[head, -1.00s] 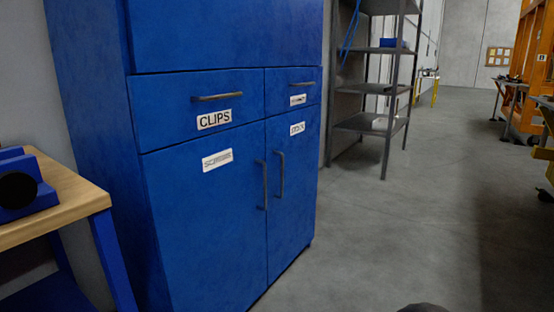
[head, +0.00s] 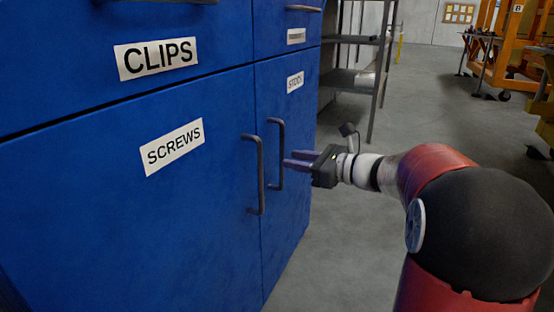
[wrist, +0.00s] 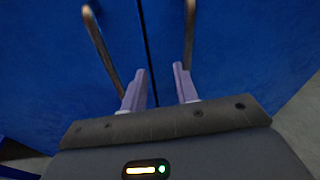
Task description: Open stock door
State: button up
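The stock door (head: 290,140) is the right lower door of a blue cabinet and is closed. Its label, partly blurred, reads STOCK (head: 295,82). Its dark vertical bar handle (head: 277,153) stands near the seam between the doors. My gripper (head: 287,159) is at that handle from the right, fingers apart. In the wrist view my gripper (wrist: 158,82) is open with nothing seen between its purple fingers. One handle (wrist: 189,35) ends by the right fingertip; another (wrist: 103,45) lies up left. I cannot tell whether the fingers touch the handle.
The screws door (head: 120,220) is closed to the left, with its own handle (head: 257,175) close beside the stock handle. Drawers, one labelled CLIPS (head: 156,58), sit above. A grey shelf rack (head: 350,80) stands behind. Open floor lies to the right.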

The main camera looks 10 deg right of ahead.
jog(key=w+a+m+t, duration=0.1)
jog(key=w+a+m, duration=0.1)
jog(key=w, duration=0.6)
jog(key=shift+a+t+b, duration=0.15)
jog(key=shift+t+b, duration=0.25)
grip_shut()
